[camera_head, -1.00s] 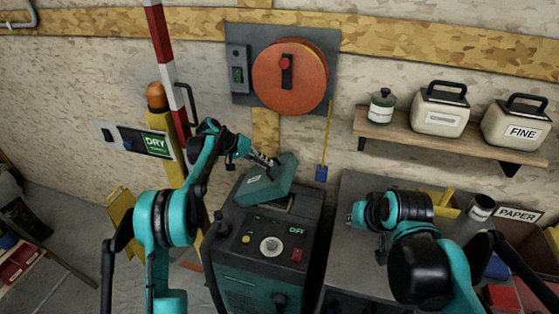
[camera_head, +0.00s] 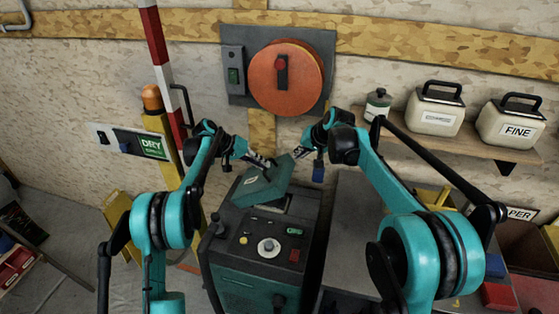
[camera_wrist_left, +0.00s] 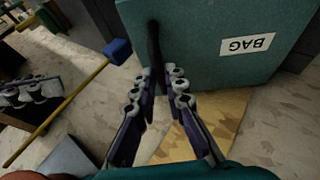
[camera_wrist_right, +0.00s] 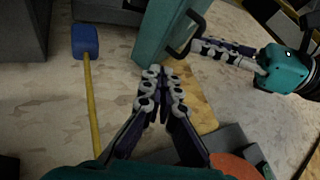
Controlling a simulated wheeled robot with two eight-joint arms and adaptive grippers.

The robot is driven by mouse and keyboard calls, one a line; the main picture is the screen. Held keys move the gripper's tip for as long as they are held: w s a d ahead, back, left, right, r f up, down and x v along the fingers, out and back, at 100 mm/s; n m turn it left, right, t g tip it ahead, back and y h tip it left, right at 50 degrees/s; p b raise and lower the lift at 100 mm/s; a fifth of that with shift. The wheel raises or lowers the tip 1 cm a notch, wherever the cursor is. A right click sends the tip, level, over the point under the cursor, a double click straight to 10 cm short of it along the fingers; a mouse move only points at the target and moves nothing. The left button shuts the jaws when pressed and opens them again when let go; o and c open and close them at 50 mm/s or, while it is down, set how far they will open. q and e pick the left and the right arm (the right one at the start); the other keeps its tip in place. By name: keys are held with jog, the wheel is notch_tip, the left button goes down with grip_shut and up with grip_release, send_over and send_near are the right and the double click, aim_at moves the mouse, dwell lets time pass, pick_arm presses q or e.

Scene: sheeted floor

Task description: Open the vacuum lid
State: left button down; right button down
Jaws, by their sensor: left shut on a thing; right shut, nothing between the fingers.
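The vacuum (camera_head: 228,222) is a dark box with a teal front and a control panel on top. Its teal lid (camera_head: 264,188) is tilted up, with an opening showing below it. The lid fills the top of the left wrist view (camera_wrist_left: 210,45), with a BAG label and a black handle (camera_wrist_left: 154,45). My left gripper (camera_head: 268,163) is shut on that handle. My right gripper (camera_head: 299,153) is shut and empty by the lid's upper right edge. In the right wrist view its fingertips (camera_wrist_right: 160,72) are close to the lid's teal edge (camera_wrist_right: 165,35); I cannot tell whether they touch.
A round orange switch (camera_head: 300,80) is on the wall behind. A blue-ended yellow stick (camera_wrist_right: 85,42) hangs near my right gripper. A grey bench (camera_head: 345,225) stands right of the vacuum, below a shelf (camera_head: 480,143) with canisters. A striped pole (camera_head: 152,40) is at left.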

aim_at(270, 161)
pick_arm(q)
jog(key=shift+a+f, duration=0.2)
jog(key=shift+a, duration=0.1)
pick_arm(e)
jog(key=x, duration=1)
jog(key=shift+w+a+f, duration=0.1)
jog(key=shift+w+f, duration=0.05)
jog(key=shift+f, duration=0.05)
jog(key=shift+w+a, duration=0.2)
jog(key=shift+a, duration=1.05)
jog(key=shift+w+a+r, duration=0.1)
jog(key=shift+w+a, duration=0.05)
jog(key=shift+a, duration=0.5)
jog(key=shift+w+a+r, duration=0.15)
jog(key=shift+a+r, duration=0.25)
jog(key=shift+a, duration=0.25)
pick_arm(q)
jog(key=c, duration=1.7)
grip_release()
jog(key=shift+c, duration=0.2)
jog(key=shift+o, duration=0.8)
pick_arm(e)
jog(key=shift+a, duration=0.1)
pick_arm(q)
jog(key=shift+a, duration=0.1)
pick_arm(e)
jog(key=shift+a, duration=0.1)
